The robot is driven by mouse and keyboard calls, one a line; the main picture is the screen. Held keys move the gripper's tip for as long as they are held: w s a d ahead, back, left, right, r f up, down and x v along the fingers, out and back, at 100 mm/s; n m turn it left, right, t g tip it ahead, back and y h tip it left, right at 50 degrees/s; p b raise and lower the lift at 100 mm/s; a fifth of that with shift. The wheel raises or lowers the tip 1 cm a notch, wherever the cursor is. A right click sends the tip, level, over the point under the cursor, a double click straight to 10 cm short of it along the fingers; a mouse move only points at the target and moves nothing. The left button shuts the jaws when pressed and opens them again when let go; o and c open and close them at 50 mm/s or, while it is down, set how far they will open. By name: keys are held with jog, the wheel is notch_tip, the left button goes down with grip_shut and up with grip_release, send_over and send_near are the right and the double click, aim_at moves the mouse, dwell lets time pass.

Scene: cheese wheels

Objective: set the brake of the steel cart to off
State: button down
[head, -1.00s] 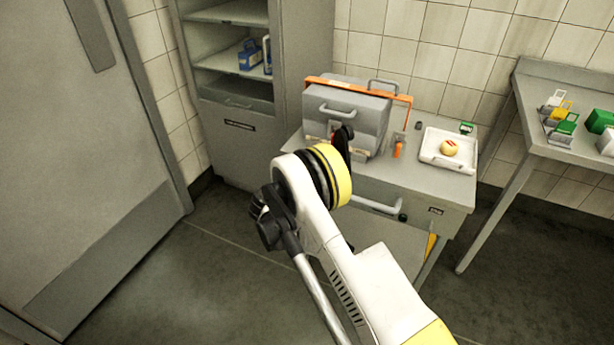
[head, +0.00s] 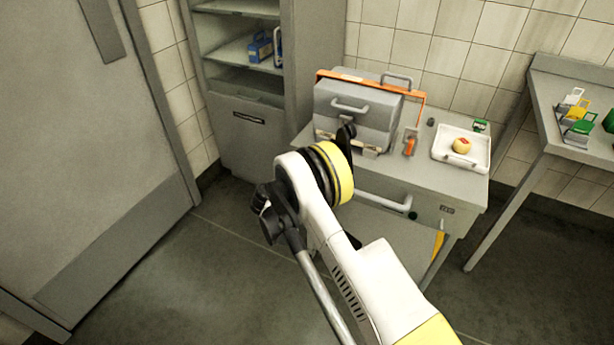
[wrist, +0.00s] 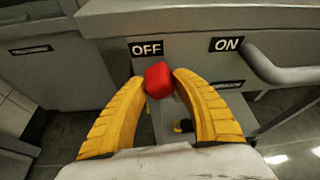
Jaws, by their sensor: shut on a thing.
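The steel cart (head: 456,188) stands against the tiled wall in the head view. In the wrist view its front edge (wrist: 190,22) carries a black OFF label (wrist: 146,48) and, to the right, a black ON label (wrist: 227,44). The red brake knob (wrist: 158,80) is just below the OFF label, slightly right of it and well left of ON. My gripper (wrist: 160,76) is shut on the red knob, one yellow finger on each side. The lever behind the knob is mostly hidden. In the head view my arm hides the knob.
A grey handle bar (wrist: 275,72) juts from the cart's front right of ON. On the cart stand a grey case (head: 355,105) with an orange bar and a white tray (head: 443,150) with a small cheese. A cabinet (head: 235,150) stands left, a side table (head: 560,135) right.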

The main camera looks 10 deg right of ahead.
jog(key=shift+w+a+r, duration=0.15)
jog(key=shift+a, duration=0.1)
jog(key=c, duration=1.1)
grip_release()
jog(key=shift+a, duration=0.1)
jog(key=shift+o, duration=0.2)
jog(key=v, duration=1.2)
jog(key=shift+r, duration=0.1)
